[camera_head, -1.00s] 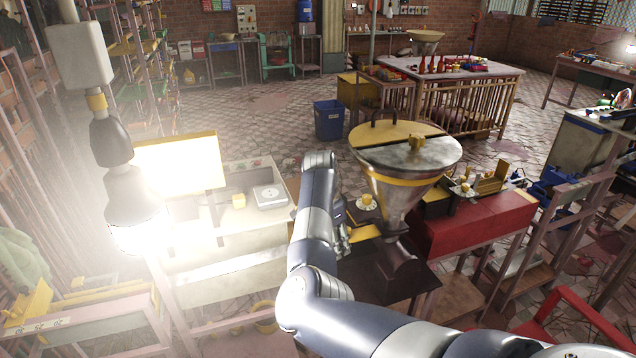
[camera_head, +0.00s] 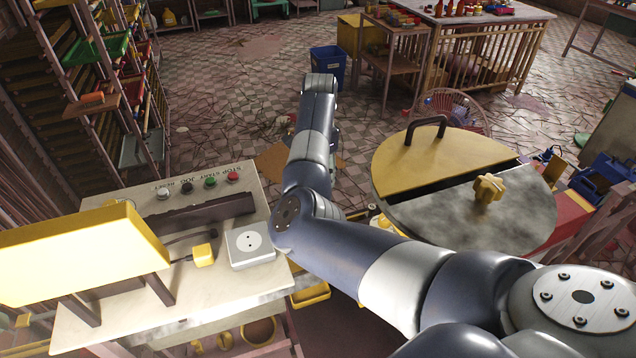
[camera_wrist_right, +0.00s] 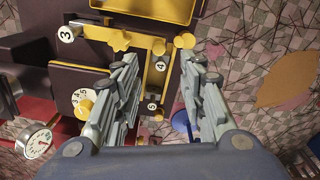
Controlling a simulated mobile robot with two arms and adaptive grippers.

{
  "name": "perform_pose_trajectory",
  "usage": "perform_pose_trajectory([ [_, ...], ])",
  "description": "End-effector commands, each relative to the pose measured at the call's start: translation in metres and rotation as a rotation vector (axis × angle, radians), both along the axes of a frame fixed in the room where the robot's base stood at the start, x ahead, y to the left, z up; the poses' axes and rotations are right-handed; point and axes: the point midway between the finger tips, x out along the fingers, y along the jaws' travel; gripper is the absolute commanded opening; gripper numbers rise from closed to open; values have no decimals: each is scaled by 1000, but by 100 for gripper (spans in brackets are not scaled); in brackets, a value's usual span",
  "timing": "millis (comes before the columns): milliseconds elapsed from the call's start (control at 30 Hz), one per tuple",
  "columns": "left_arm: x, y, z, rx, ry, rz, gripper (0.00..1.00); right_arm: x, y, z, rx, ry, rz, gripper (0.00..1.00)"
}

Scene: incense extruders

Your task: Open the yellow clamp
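In the right wrist view a dark machine carries a yellow bracket-like frame (camera_wrist_right: 153,80), which I take to be the yellow clamp. Yellow knobs (camera_wrist_right: 185,41) and round white number tags sit around it. My right gripper (camera_wrist_right: 160,65) is open, with its two fingers apart. My left gripper is in neither view.
A metal hopper with a yellow half-lid (camera_head: 440,155) stands right of my arm. A control bench (camera_head: 110,330) with labelled buttons, a grey box (camera_head: 250,245) and a yellow panel (camera_head: 80,255) is at left. A dial gauge (camera_wrist_right: 35,140) shows in the wrist view.

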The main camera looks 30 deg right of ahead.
Motion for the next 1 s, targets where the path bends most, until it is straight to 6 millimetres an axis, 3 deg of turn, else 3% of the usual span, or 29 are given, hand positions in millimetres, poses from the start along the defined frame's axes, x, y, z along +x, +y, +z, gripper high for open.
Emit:
perform_pose_trajectory([
  [167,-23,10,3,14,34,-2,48,-1,0,-8,0,3,1,38],
  [433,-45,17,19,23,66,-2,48,-2,0,-55,0,6,1,38],
  [700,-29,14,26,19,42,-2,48,-1,0,-97,-1,3,1,38],
  [833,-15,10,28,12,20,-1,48,-1,0,-105,0,1,0,38],
  [1000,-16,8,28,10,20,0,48,-1,0,-109,0,0,0,38],
])
